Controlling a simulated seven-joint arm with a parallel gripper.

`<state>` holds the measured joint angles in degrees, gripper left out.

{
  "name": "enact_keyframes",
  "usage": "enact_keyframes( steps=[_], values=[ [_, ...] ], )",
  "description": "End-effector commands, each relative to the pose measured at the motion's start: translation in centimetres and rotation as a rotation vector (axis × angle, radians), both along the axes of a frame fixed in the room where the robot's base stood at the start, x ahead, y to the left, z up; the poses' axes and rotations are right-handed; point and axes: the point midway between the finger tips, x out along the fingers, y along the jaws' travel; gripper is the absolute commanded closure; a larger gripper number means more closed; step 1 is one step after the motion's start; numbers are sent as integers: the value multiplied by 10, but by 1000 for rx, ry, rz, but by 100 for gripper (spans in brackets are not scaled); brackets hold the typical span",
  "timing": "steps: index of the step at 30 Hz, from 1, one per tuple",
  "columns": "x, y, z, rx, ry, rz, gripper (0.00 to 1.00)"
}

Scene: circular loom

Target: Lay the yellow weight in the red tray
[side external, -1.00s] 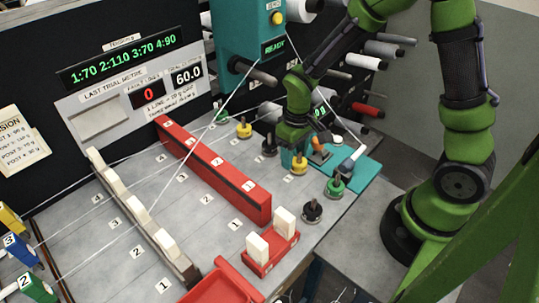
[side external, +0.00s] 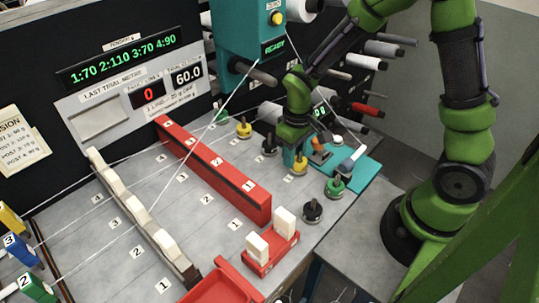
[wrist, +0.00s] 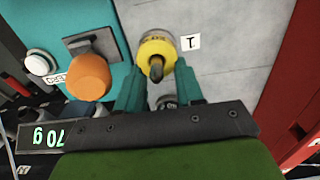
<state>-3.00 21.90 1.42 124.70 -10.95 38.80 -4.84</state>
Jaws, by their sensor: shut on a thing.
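The yellow weight (side external: 299,168) stands upright on the grey deck, just left of the teal base plate. It also shows in the wrist view (wrist: 157,50), with its stem between the fingertips. My gripper (side external: 297,158) is over this weight, pointing down. In the wrist view my gripper (wrist: 158,78) has its teal fingers on both sides of the stem, shut on it. I cannot tell any gap under the weight. A second yellow weight (side external: 243,130) stands farther back. The red tray (side external: 220,288) is at the bottom edge, partly cut off and empty where visible.
A long red bar (side external: 215,172) crosses the deck left of the weights. A red holder with white blocks (side external: 271,252) stands between the weights and the tray. Black (side external: 312,211) and green (side external: 335,187) weights stand near my gripper. A white thread runs close by.

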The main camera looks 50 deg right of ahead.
Motion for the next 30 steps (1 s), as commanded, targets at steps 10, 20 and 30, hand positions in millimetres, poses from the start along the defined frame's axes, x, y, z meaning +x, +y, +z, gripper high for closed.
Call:
enact_keyframes(
  steps=[10,20,30],
  values=[
    [0,0,9,0,-2,0,100],
    [1,0,40,0,-4,1,100],
    [0,0,67,0,-1,1,100]
  ],
)
